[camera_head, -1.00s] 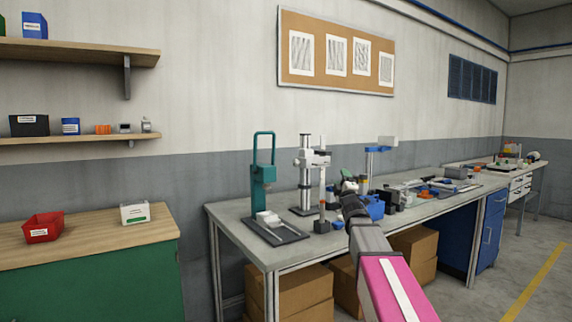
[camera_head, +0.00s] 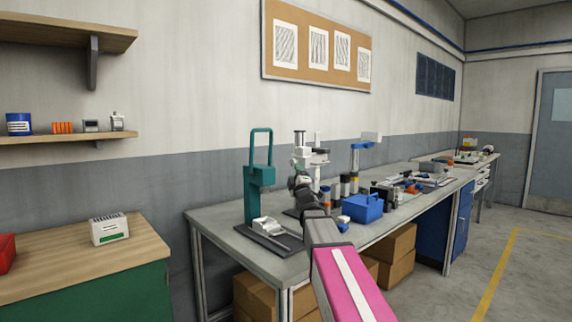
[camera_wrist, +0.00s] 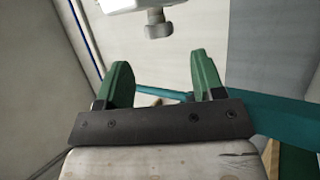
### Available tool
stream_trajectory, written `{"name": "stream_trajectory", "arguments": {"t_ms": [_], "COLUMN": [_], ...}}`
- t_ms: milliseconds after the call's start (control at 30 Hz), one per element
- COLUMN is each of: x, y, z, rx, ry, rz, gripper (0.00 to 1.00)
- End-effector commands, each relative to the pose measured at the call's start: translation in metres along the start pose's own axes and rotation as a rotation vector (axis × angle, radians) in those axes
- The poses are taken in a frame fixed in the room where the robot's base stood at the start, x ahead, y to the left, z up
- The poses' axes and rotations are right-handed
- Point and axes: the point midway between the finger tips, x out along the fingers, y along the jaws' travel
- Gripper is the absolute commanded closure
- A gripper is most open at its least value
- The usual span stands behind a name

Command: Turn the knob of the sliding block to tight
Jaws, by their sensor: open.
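In the wrist view a pale block (camera_wrist: 128,4), cut off by the top edge, carries a small grey knob (camera_wrist: 157,26) with a short stem. My gripper (camera_wrist: 160,66) is open, its two green fingers apart with nothing between them. The knob is beyond the fingertips, in line with the gap and not touching either finger. In the head view my gripper (camera_head: 298,168) is in front of the white column stand (camera_head: 318,156) on the bench. My arm and gripper hide part of the stand, and I cannot make out the knob there.
A teal press (camera_head: 258,180) stands close on the left of the grey bench (camera_head: 206,222); a teal bar (camera_wrist: 270,112) also shows behind my fingers in the wrist view. A blue box (camera_head: 362,208) and several small tools are to the right. A wooden-topped cabinet (camera_head: 60,260) is at left.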

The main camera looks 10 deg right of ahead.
Motion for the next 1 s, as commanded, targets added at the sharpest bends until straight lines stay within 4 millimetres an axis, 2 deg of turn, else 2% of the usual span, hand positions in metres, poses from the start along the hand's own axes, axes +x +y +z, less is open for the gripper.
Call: {"name": "stream_trajectory", "arguments": {"t_ms": [500, 833, 867, 1000], "x": [0.066, 0.072, 0.072, 0.072], "y": [-0.001, 0.0, 0.0, 0.0], "z": [0.0, 0.0, 0.0, 0.0], "rx": [0.0, 0.0, 0.0, 0.0], "ry": [0.001, 0.0, 0.0, 0.0], "rz": [0.0, 0.0, 0.0, 0.0], "gripper": [0.38, 0.38, 0.41, 0.87]}}
